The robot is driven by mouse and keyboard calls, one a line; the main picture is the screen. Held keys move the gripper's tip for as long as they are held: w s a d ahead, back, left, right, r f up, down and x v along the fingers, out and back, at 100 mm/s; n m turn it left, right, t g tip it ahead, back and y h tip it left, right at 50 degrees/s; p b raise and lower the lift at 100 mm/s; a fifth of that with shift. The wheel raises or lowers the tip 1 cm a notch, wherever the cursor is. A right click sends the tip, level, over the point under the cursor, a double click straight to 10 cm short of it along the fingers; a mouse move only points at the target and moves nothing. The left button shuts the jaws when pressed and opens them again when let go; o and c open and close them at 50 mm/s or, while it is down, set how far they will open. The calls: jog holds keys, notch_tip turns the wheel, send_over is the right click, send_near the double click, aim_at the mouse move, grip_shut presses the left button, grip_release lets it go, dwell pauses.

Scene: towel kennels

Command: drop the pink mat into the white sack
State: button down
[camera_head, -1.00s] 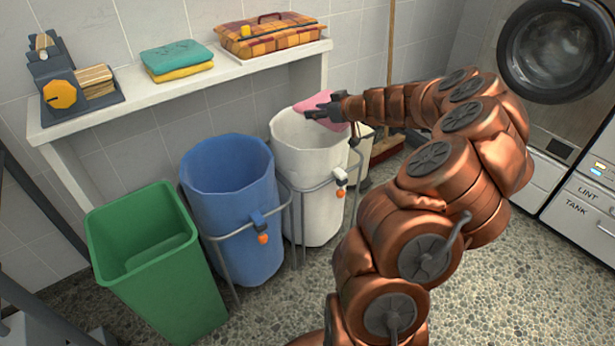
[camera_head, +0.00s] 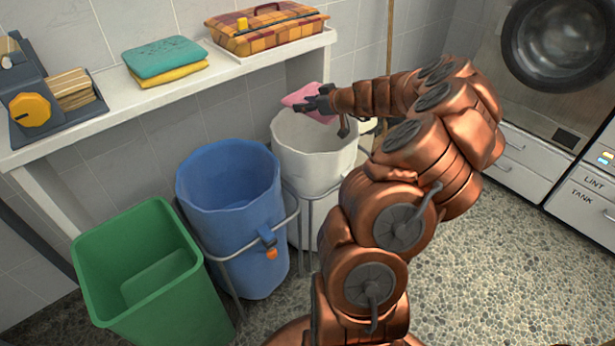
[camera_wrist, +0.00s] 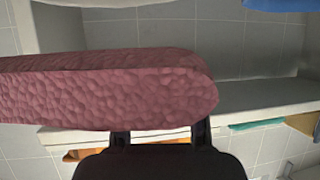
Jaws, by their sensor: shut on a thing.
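The pink mat (camera_head: 301,98) is held by my gripper (camera_head: 312,104), which is shut on it, above the far left part of the mouth of the white sack (camera_head: 318,172). The sack stands open in a grey metal frame. In the wrist view the mat (camera_wrist: 120,88) spans the left and middle, textured and thick, with both fingertips (camera_wrist: 160,135) at its lower edge. My arm covers the right side of the sack.
A blue sack (camera_head: 225,225) and a green bin (camera_head: 150,285) stand left of the white sack. A shelf (camera_head: 120,105) behind them carries folded towels (camera_head: 166,62), a plaid basket (camera_head: 266,28) and a grey device (camera_head: 40,95). A washing machine (camera_head: 560,60) stands right.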

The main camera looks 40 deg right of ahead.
aim_at(307, 115)
jog(key=shift+d+f, duration=0.1)
jog(key=shift+f, duration=1.75)
jog(key=c, duration=0.6)
grip_release()
jog(key=shift+s, duration=0.1)
jog(key=v, duration=1.2)
